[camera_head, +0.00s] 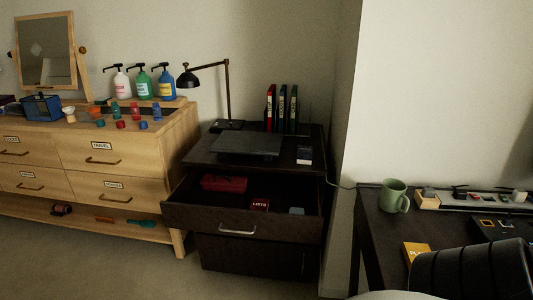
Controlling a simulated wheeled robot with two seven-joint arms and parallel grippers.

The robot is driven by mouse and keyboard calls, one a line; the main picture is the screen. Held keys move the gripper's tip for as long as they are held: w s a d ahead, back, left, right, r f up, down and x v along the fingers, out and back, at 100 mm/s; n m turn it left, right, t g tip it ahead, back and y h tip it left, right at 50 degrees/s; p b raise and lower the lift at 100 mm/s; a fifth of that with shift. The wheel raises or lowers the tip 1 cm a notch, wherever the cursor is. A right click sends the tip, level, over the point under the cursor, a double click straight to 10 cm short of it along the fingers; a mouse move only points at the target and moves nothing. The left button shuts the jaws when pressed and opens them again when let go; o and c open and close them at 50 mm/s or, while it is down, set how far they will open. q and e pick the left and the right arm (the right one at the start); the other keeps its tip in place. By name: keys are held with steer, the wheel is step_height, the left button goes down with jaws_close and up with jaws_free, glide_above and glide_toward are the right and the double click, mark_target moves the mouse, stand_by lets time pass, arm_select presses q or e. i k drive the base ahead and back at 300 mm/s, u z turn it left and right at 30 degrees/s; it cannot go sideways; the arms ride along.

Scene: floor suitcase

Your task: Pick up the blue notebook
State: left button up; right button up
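I cannot clearly make out a blue notebook. A small dark, possibly navy, item with a pale label (304,154) lies on the dark cabinet's top near its front right; I cannot tell if it is the notebook. Inside the open top drawer (190,213) are a red notebook marked LISTS (260,204), a red case (224,184) and a small grey-blue item (296,210) at the right, partly hidden by the drawer front. Neither of my grippers is in view.
A flat dark device (247,146), a black lamp (228,90) and upright binders (282,110) stand on the cabinet. A wooden dresser (130,150) is at left. A dark desk (375,222) with a green mug (394,196) is at right. Floor (90,265) at front left is clear.

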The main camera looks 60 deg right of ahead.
mark_target(304, 154)
steer(key=u, duration=0.15)
steer(key=i, duration=1.8)
steer(key=z, duration=1.3)
steer(key=i, duration=0.85)
steer(key=z, duration=1)
